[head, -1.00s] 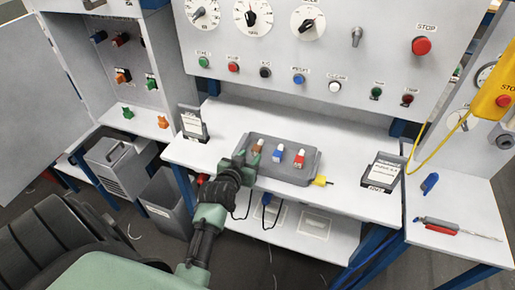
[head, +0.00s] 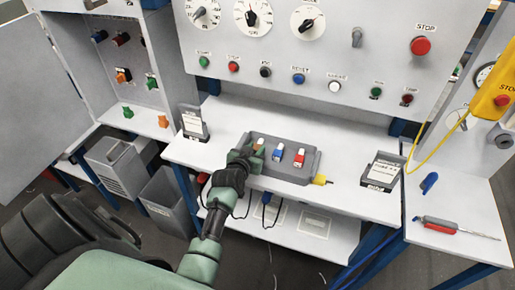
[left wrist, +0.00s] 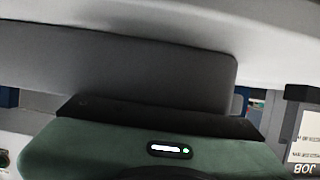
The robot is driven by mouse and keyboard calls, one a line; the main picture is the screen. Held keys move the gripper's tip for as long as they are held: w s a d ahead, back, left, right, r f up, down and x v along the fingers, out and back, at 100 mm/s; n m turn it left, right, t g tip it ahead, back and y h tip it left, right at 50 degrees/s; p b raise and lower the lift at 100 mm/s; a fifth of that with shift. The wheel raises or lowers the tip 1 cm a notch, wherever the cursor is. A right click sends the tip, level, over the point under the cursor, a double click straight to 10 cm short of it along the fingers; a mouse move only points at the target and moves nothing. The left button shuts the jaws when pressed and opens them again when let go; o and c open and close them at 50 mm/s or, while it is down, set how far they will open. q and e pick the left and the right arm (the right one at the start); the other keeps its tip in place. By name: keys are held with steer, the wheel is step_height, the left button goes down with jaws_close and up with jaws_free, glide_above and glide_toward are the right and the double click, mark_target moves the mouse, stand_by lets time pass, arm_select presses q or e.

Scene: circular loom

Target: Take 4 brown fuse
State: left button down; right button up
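A grey tray (head: 312,165) on the bench holds three small fuses in a row. The left one, brown with a pale part (head: 261,142), is partly hidden by my left gripper. A blue one (head: 278,152) and a red one (head: 299,156) stand to its right. My left gripper (head: 246,155) is at the tray's left end, right beside the brown fuse. Its fingertips are largely hidden, so I cannot tell whether it is open or holds the fuse. In the left wrist view a grey surface, probably the tray, fills the space ahead of the green gripper body (left wrist: 110,150). My right gripper is not in view.
A job card holder (head: 194,122) stands left of the tray, and another card holder (head: 382,171) lies to the right. A control panel (head: 290,45) rises behind; a screwdriver (head: 440,223) lies on the right bench.

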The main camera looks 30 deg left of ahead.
mark_target(256, 148)
arm_select(q)
steer(key=shift+r, duration=0.1)
step_height(256, 148, up, 20)
steer(key=b, duration=0.1)
stand_by(0.5)
